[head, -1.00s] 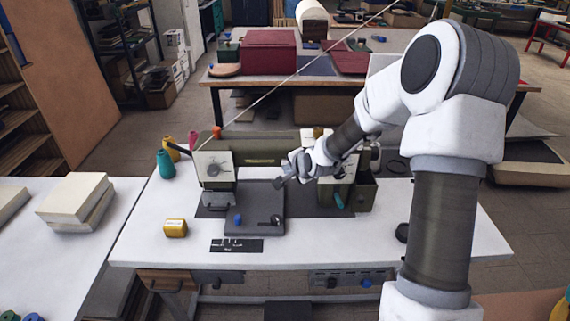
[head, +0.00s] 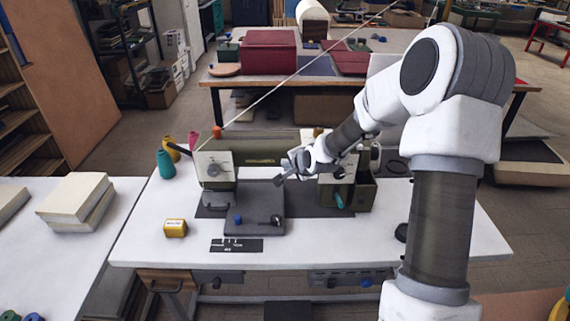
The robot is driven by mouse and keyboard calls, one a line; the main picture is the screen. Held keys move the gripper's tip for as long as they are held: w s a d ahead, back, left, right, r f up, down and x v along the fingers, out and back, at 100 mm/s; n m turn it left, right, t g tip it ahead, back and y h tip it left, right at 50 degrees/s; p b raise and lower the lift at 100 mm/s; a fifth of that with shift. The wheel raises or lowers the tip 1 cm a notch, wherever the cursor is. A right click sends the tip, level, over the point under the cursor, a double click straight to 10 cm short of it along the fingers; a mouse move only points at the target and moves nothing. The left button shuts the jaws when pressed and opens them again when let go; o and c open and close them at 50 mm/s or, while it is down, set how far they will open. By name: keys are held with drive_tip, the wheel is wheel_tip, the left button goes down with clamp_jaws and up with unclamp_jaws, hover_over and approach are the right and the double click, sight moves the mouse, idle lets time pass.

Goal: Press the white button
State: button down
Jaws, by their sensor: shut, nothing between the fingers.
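My gripper (head: 278,181) is shut and empty. It hangs over the back right of a dark grey plate in front of the olive sewing machine (head: 258,150). The machine stands on a white table (head: 190,250). The plate (head: 256,200) carries a blue knob (head: 238,219) and a black knob (head: 276,220). A control panel (head: 345,280) hangs under the table's front edge, with a blue button (head: 366,283) and small dark controls. I cannot make out a white button; my gripper and forearm hide part of the machine.
A yellow tin (head: 175,228) and a black ruled card (head: 236,245) lie on the table. Thread cones, one of them teal (head: 165,164), stand at the back left. A side table at left holds stacked cream books (head: 76,202). The table's front right is mostly clear.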

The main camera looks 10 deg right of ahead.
drive_tip(key=shift+w, duration=0.15)
drive_tip(key=shift+s+a, duration=0.1)
drive_tip(key=shift+s, duration=0.5)
drive_tip(key=shift+s, duration=0.1)
drive_tip(key=shift+s+a, duration=0.2)
drive_tip(key=shift+s, duration=0.75)
drive_tip(key=shift+s+a, duration=0.2)
drive_tip(key=shift+s, duration=0.75)
drive_tip(key=shift+s+a, duration=0.2)
drive_tip(key=shift+s, duration=0.75)
drive_tip(key=s+r+n+g, duration=0.1)
drive_tip(key=s+r+n, duration=0.3)
drive_tip(key=s, duration=0.6)
drive_tip(key=s+r+n+g+h, duration=0.1)
drive_tip(key=s+r+n, duration=0.3)
drive_tip(key=s+r, duration=0.4)
drive_tip(key=s+r+n+g+h, duration=0.1)
drive_tip(key=s+r+n, duration=0.4)
drive_tip(key=s, duration=0.7)
drive_tip(key=shift+r+g, duration=0.5)
drive_tip(key=shift+r, duration=0.25)
